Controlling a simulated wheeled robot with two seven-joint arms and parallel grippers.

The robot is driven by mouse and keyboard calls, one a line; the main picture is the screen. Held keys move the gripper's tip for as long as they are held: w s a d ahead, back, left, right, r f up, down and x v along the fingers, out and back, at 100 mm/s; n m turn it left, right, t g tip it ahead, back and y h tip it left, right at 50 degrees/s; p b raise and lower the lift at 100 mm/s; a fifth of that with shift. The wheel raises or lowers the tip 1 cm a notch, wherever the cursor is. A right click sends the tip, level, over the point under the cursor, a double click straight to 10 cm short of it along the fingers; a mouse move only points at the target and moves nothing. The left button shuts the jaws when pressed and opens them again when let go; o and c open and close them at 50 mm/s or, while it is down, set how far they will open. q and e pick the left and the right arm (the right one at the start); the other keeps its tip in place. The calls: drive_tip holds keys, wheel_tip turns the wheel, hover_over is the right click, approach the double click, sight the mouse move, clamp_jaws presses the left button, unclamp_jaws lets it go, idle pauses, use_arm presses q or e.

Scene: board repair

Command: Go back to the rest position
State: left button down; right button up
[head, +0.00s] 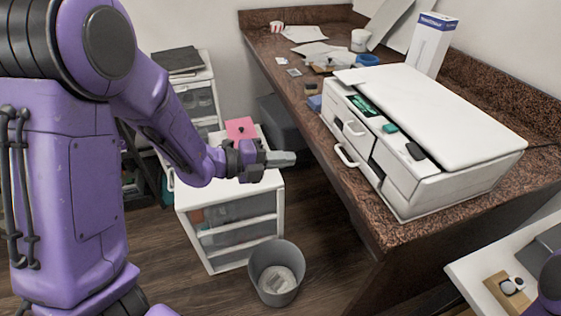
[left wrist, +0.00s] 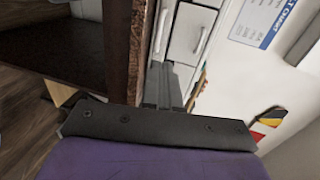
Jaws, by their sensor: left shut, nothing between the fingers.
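My left gripper (head: 281,158) is shut and empty. In the head view it hangs in the air in front of the white drawer cart, left of the stone counter's front edge. In the left wrist view its closed fingers (left wrist: 162,85) point toward the counter edge and white drawers. My purple left arm reaches in from the left. Of my right arm, only a purple part shows at the lower right corner of the head view; its gripper is not in view.
A grey bin (head: 254,281) stands on the floor by the white drawer cart (head: 272,196). A white table (head: 468,274) is at the lower right. Wood floor shows around the bin.

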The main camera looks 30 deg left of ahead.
use_arm(q)
drive_tip(key=a+f+n+t+y, duration=0.1)
drive_tip(key=a+f+n+y, duration=0.35)
drive_tip(key=n, duration=0.75)
drive_tip(key=a+f+n+t+y, duration=0.15)
drive_tip(key=f+n+y, duration=0.5)
drive_tip(key=n, duration=0.65)
drive_tip(key=s+f+n+g+y, duration=0.1)
drive_tip(key=s+f+n+g, duration=0.3)
drive_tip(key=s+f, duration=0.7)
drive_tip(key=s+a+f+n+g+y, duration=0.1)
drive_tip(key=s+f+n+g, duration=0.3)
drive_tip(key=s+f, duration=0.7)
drive_tip(key=s+g+y, duration=0.1)
drive_tip(key=s+g, duration=0.1)
drive_tip(key=s, duration=0.4)
drive_tip(key=shift+f+g, duration=0.25)
drive_tip(key=shift+g, duration=0.1)
drive_tip(key=shift+w, duration=0.1)
